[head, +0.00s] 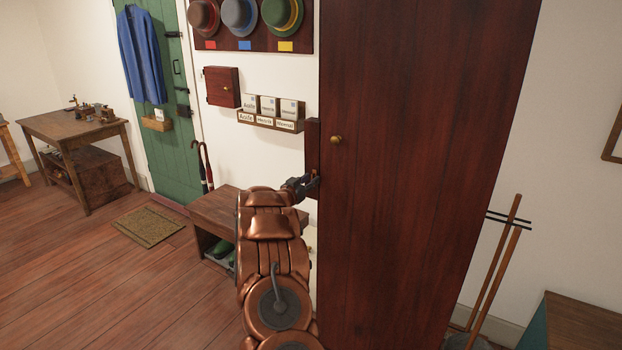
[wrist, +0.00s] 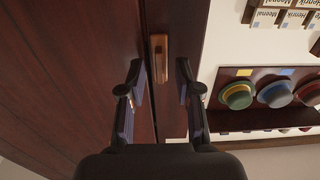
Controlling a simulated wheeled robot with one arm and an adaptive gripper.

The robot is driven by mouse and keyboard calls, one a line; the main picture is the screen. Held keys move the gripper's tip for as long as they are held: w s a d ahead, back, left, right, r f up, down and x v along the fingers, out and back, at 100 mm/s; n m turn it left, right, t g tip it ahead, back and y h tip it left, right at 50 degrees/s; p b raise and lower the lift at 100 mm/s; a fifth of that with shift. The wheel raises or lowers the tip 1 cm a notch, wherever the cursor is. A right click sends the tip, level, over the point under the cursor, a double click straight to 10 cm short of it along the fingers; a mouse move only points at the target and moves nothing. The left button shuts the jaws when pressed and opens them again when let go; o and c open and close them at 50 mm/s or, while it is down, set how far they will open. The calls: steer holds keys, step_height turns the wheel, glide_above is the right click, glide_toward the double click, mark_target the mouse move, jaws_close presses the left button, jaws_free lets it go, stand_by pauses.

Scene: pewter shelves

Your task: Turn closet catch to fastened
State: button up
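The closet (head: 420,150) is tall and dark red-brown, with a round brass knob (head: 336,139) on its door. The closet catch (wrist: 160,58) is a small brass-brown bar in the wrist view. It lies lengthwise along the dark side strip, beside the door seam, and does not visibly cross it. In the head view the catch is small and partly hidden by my gripper (head: 303,186). In the wrist view my gripper (wrist: 159,78) is open, with one finger on each side of the catch's near end. Contact cannot be made out.
A wooden bench (head: 218,213) stands beside the closet. On the wall are a letter rack (head: 270,122), a small red cabinet (head: 222,87) and a hat board (head: 250,45). Poles (head: 497,265) lean right of the closet. The floor at left is mostly open.

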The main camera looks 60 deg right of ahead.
steer(key=shift+d, duration=0.5)
steer(key=shift+c, duration=0.2)
jaws_close()
